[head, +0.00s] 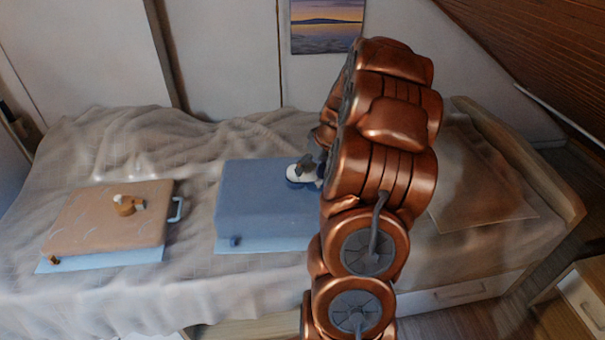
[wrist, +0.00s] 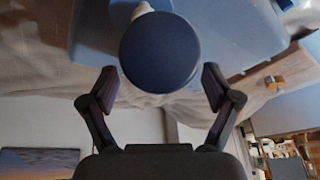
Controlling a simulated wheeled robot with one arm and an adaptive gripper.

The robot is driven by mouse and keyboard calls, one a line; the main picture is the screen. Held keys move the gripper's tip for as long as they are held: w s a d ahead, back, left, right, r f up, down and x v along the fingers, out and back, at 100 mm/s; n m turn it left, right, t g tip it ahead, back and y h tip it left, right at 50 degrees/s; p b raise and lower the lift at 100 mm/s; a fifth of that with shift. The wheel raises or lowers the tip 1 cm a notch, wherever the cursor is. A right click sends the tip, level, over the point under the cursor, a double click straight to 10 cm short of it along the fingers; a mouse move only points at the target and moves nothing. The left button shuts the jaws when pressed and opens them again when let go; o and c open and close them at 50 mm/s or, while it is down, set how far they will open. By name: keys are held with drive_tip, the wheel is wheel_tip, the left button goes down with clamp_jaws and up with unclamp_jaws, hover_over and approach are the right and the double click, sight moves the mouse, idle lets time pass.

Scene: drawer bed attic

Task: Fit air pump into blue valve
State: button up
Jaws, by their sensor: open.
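The air pump, white with a blue round end, sits on top of the blue inflatable block (head: 262,195) in the head view, where its white part (head: 296,172) shows beside my gripper. In the wrist view its dark blue round end (wrist: 160,50) fills the space between my fingers, with a white nozzle (wrist: 141,10) behind it. My gripper (wrist: 160,86) is open, its fingers apart on either side of the pump; contact cannot be told. The small blue valve (head: 235,241) is at the block's lower front left corner. My arm hides the block's right part.
A brown inflatable block (head: 85,222) lies to the left with an orange pump (head: 127,206) on top and an orange valve (head: 54,260) at its front corner. Both blocks rest on a bed (head: 200,290) with a rumpled beige cover. A sloped wooden ceiling (head: 545,50) is at right.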

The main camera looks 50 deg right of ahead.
drive_tip(key=shift+w+p+x, duration=0.2)
drive_tip(key=shift+p+x, duration=0.05)
drive_tip(key=shift+x, duration=1.25)
drive_tip(key=shift+w+p+x, duration=0.25)
drive_tip(key=shift+x, duration=1.2)
drive_tip(key=shift+r, duration=0.15)
drive_tip(key=c, duration=1.4)
drive_tip(key=shift+c, duration=0.2)
drive_tip(key=shift+r, duration=0.15)
